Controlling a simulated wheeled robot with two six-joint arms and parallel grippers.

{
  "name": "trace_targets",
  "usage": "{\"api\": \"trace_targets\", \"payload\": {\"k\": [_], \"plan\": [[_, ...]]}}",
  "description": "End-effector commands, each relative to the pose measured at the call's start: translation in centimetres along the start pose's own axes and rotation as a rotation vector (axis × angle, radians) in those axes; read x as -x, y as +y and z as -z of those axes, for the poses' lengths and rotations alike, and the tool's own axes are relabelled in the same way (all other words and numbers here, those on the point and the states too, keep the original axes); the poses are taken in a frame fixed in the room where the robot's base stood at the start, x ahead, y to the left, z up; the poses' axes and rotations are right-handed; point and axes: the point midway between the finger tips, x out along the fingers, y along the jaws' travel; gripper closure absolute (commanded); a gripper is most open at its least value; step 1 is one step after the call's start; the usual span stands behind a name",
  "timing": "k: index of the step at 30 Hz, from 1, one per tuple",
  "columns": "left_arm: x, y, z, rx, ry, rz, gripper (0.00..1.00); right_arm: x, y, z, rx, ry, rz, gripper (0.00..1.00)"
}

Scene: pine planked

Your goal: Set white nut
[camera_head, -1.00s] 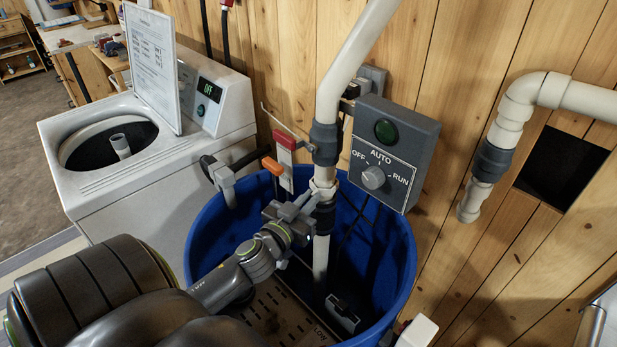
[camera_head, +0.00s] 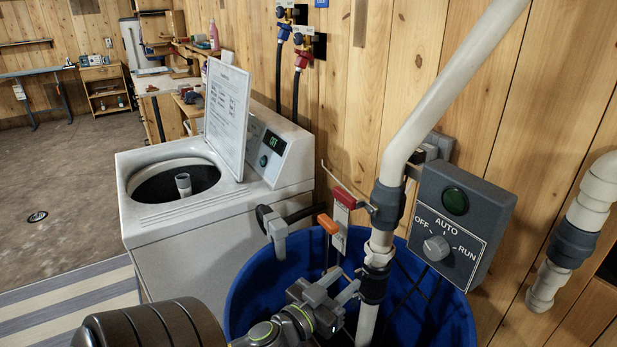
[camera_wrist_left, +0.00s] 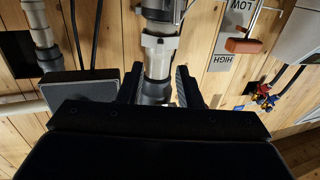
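The white nut (camera_head: 378,252) is a ribbed collar on the upright pipe, between two dark grey couplings, above the blue tub. In the left wrist view the white nut (camera_wrist_left: 160,50) shows upside down with the pipe, just beyond the fingers. My left gripper (camera_head: 345,287) is beside the pipe, a little below and left of the nut. In the wrist view its fingers (camera_wrist_left: 158,88) are apart, with the pipe in line with the gap. No grip on the nut shows. My right gripper is not in view.
The blue tub (camera_head: 262,283) surrounds the lower pipe. A grey switch box (camera_head: 450,225) is close on the right. A lever with an orange handle (camera_head: 328,223) is close on the left. A white washer (camera_head: 215,215) stands further left, with open floor beyond.

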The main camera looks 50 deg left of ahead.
Motion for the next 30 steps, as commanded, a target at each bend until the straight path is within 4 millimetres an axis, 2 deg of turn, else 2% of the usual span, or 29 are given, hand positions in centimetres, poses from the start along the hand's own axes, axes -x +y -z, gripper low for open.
{"api": "trace_targets", "payload": {"k": [1,12,15,21,30], "plan": [[1.1,0.0,-0.5,-0.002,-0.002,-0.001,0.68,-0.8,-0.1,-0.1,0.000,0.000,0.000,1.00],[7.3,0.0,-0.4,-0.002,-0.002,-0.001,0.68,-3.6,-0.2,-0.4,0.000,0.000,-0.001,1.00],[8.4,-0.1,-0.1,0.000,-0.002,0.003,0.68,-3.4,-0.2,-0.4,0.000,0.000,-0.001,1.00],[9.8,0.0,0.0,0.000,0.000,0.000,0.68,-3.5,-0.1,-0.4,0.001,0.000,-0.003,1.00],[10.2,0.0,0.1,0.000,0.001,0.000,0.68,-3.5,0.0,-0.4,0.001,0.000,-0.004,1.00]]}}
